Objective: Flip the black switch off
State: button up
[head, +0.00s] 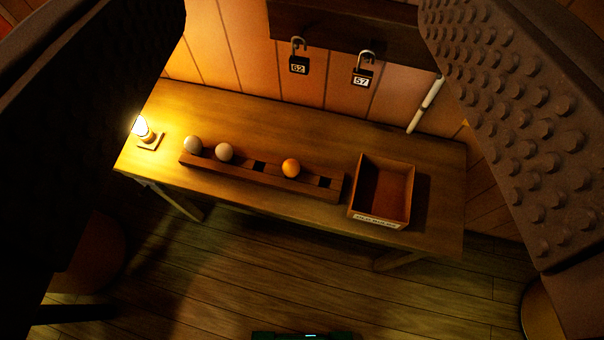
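I see no black switch that I can make out in the head view. My gripper (303,110) is open. Its two dark fingers stand wide apart at the left and right edges, the right one with a studded pad, and nothing is between them close up. A lit lamp (142,128) on a small wooden base stands at the left end of the wooden table (300,122). A dark bar with a small light (302,335) shows at the bottom edge; I cannot tell what it is. The fingers hide both sides of the scene.
On the table, a slotted rack (215,167) holds two pale balls (208,148) and an orange ball (291,168). An open box (382,190) stands to its right. Padlocks 62 (299,65) and 57 (363,76) hang behind. A white stick (425,106) leans there. Floor in front looks clear.

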aim_at(146, 187)
jog(key=u, duration=1.25)
jog(key=k, duration=0.5)
jog(key=z, duration=0.4)
jog(key=i, duration=1)
jog(key=z, duration=0.1)
